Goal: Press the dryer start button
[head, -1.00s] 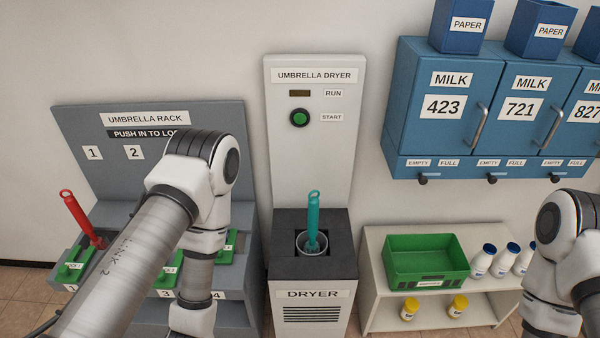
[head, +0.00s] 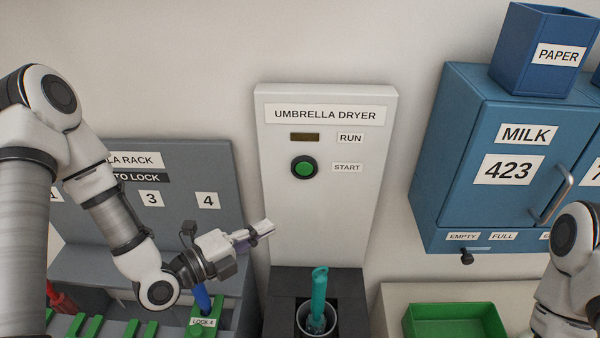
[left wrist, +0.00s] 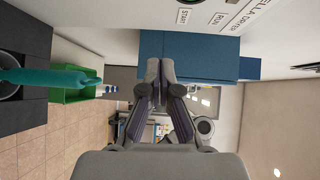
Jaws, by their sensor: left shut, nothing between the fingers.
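The umbrella dryer's white panel (head: 340,215) stands in the middle of the head view. Its green START button (head: 305,168) sits in a dark ring beneath the dark RUN lamp (head: 305,137). A teal umbrella (head: 319,292) stands in the dryer's cup below; it also shows at the left of the left wrist view (left wrist: 45,77). My left gripper (head: 268,229) is shut and empty, below and left of the button and apart from the panel. My right gripper is out of view.
The grey umbrella rack (head: 190,165) is at left, with a blue umbrella (head: 201,297) in lock 4 and a red one (head: 62,300) at far left. Blue milk boxes (head: 500,130) hang at right above a green crate (head: 455,322). The space before the panel is clear.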

